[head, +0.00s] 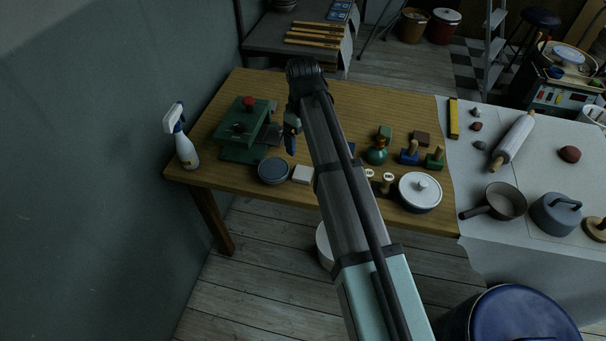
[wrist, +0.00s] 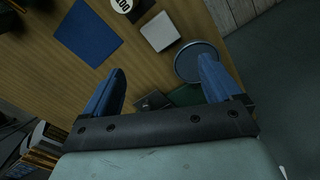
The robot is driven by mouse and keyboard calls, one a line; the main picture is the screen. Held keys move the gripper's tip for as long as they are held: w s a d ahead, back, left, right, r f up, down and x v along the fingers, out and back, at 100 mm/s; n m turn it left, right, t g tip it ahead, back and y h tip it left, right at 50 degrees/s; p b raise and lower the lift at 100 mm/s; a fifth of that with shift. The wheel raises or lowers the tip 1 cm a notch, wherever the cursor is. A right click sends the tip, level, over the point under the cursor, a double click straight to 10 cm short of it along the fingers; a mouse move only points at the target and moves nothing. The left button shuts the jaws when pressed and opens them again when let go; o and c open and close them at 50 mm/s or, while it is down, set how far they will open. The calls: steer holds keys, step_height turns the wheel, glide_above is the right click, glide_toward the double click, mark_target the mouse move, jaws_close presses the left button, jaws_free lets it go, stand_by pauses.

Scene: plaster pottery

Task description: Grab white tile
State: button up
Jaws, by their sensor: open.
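The white tile (head: 303,174) is a small pale square lying flat near the front edge of the wooden table (head: 240,100), just right of a round dark dish. In the wrist view the white tile (wrist: 159,31) lies beyond the fingertips, at upper middle, apart from them. My gripper (head: 291,143) is above the table, behind the tile in the head view. In the wrist view my gripper (wrist: 161,68) has its two blue fingers wide apart with nothing between them.
The round dish (head: 273,170) sits close beside the tile; it also shows in the wrist view (wrist: 186,62), partly behind a finger. A blue square (wrist: 88,33) lies left there.

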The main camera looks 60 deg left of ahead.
mark_target(303, 172)
step_height(303, 172, down, 14)
steer(key=n, duration=0.5)
steer(key=shift+d, duration=0.1)
stand_by(0.7)
steer(key=shift+c, duration=0.3)
steer(key=shift+r, duration=0.1)
steer(key=c, duration=1.1)
steer(key=shift+r, duration=0.1)
steer(key=shift+c, duration=0.3)
